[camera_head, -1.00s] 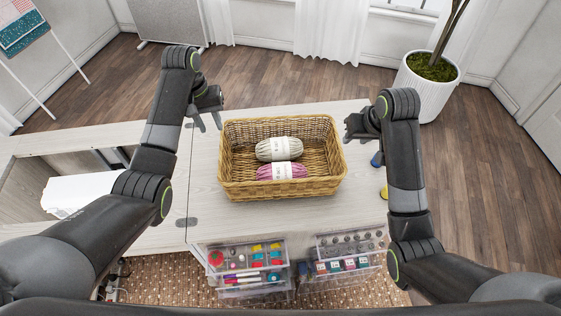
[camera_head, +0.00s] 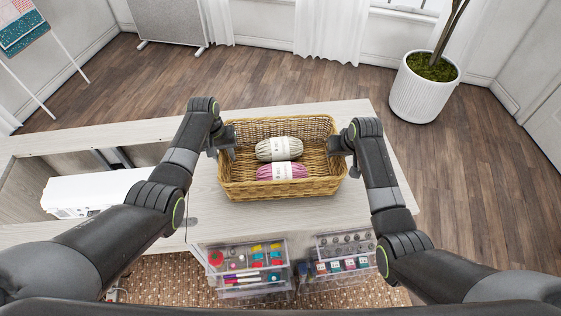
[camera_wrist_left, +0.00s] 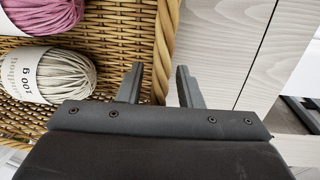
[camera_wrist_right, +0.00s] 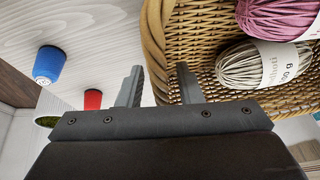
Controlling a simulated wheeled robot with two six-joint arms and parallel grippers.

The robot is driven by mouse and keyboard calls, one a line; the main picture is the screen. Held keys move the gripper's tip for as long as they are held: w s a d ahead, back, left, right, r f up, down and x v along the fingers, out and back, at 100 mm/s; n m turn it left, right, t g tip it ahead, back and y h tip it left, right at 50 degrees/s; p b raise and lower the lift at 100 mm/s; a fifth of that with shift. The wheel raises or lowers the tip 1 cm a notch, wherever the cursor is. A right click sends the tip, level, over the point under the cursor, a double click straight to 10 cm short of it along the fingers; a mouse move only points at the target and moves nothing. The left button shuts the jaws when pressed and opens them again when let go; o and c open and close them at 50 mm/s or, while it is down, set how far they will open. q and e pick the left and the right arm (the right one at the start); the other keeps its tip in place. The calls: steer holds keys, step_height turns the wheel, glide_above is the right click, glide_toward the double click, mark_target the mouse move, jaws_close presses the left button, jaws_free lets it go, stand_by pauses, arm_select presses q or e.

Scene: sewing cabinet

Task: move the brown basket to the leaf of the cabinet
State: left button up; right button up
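The brown wicker basket (camera_head: 282,190) stands upright on the pale wooden cabinet top (camera_head: 208,205). It holds a beige yarn ball (camera_head: 270,150) and a pink yarn ball (camera_head: 272,171). My left gripper (camera_head: 229,152) is at the basket's left side. In the left wrist view its open fingers (camera_wrist_left: 160,86) lie on either side of the basket rim (camera_wrist_left: 165,45), with gaps. My right gripper (camera_head: 338,144) is at the basket's right side. In the right wrist view its open fingers (camera_wrist_right: 158,84) also lie on either side of the rim (camera_wrist_right: 153,40).
A white machine (camera_head: 90,194) sits in the open recess at left. Clear drawers of sewing supplies (camera_head: 250,268) stand at the front edge. A potted plant (camera_head: 424,92) stands behind right.

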arm_select(q)
steer(key=shift+f, duration=0.15)
arm_select(e)
steer(key=shift+f, duration=0.1)
arm_select(q)
jaws_close()
arm_select(e)
jaws_close()
